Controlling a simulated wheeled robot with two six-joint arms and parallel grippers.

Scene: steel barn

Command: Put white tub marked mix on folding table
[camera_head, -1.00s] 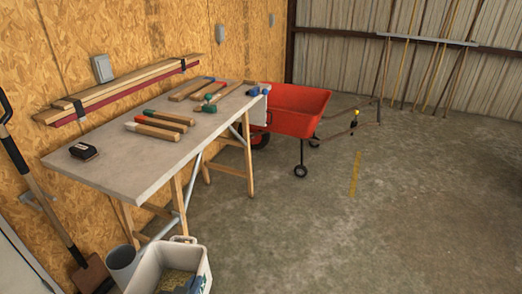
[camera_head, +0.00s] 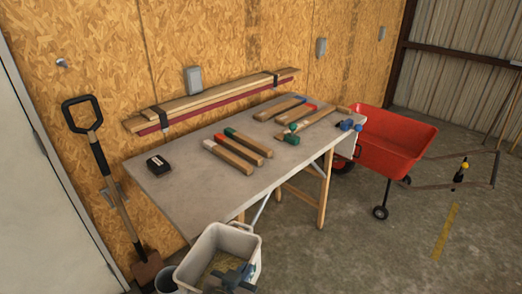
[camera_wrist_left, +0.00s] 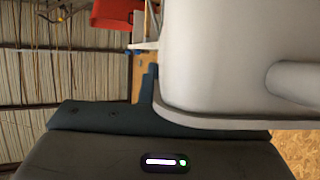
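The white tub (camera_head: 213,243), a squarish open container with a handle at its back rim and something tan inside, is at the bottom of the head view, overlapping the table's near edge in the picture. No marking on it is readable. My left gripper (camera_head: 236,278) is at its near rim. In the left wrist view the tub's pale wall (camera_wrist_left: 225,60) fills the right, with a dark finger against it at the rim; the gripper looks shut on it. The other finger is hidden. The folding table (camera_head: 190,190) has a grey top and wooden legs. My right gripper is out of view.
The top's near-left part is clear. A shovel (camera_head: 118,200) and a grey bucket (camera_head: 167,281) stand left; a red wheelbarrow (camera_head: 395,140) is right.

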